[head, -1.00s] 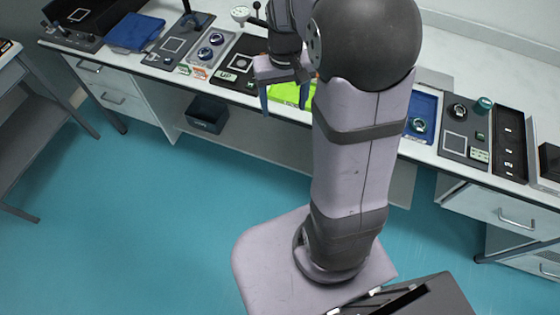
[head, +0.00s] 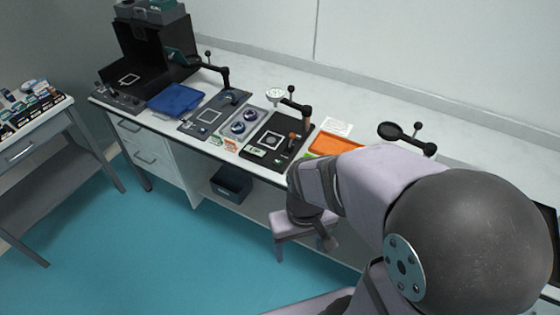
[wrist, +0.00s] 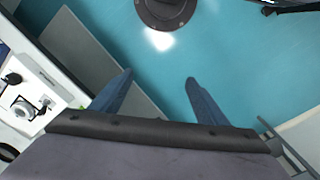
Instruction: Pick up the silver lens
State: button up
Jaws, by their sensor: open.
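My gripper (wrist: 159,76) is open in the wrist view, with nothing between its two blue fingers and the teal floor beyond them. In the head view it (head: 301,248) hangs in front of the bench, below the bench top and apart from everything on it. I cannot single out the silver lens for sure. Two round, shiny lens-like pieces sit in a grey tray (head: 230,138): one at the back (head: 250,115) and one at the front (head: 237,128). A round silvery piece (wrist: 22,108) shows at the left edge of the wrist view; I cannot tell what it is.
The bench carries a blue cloth (head: 176,100), a black board (head: 262,152), a dial gauge (head: 275,94), an orange tray (head: 334,146) and a dark magnifier-like stand (head: 391,131). A dark bin (head: 231,184) is on the shelf beneath. My arm hides the bench's right part.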

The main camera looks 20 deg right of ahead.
jog(key=w+d+r+m, duration=0.2)
jog(key=w+d+m, duration=0.1)
jog(key=w+d, duration=1.4)
jog(key=w+d+f+m, duration=0.1)
jog(key=d, duration=0.6)
jog(key=w+d+f+m+b, duration=0.1)
jog(key=d+f, duration=0.1)
jog(key=d, duration=0.6)
jog(key=w+d+f+m, duration=0.1)
jog(key=d, duration=0.7)
jog(key=shift+w+d+f+m+b, duration=0.2)
jog(key=shift+w+f+m+b, duration=0.1)
jog(key=shift+f+b, duration=0.1)
jog(key=shift+s+d, duration=0.15)
jog(key=shift+d, duration=0.05)
jog(key=shift+w+f+p, duration=0.2)
jog(key=shift+f+p, duration=1.4)
jog(key=shift+f, duration=2.05)
jog(key=c, duration=1.3)
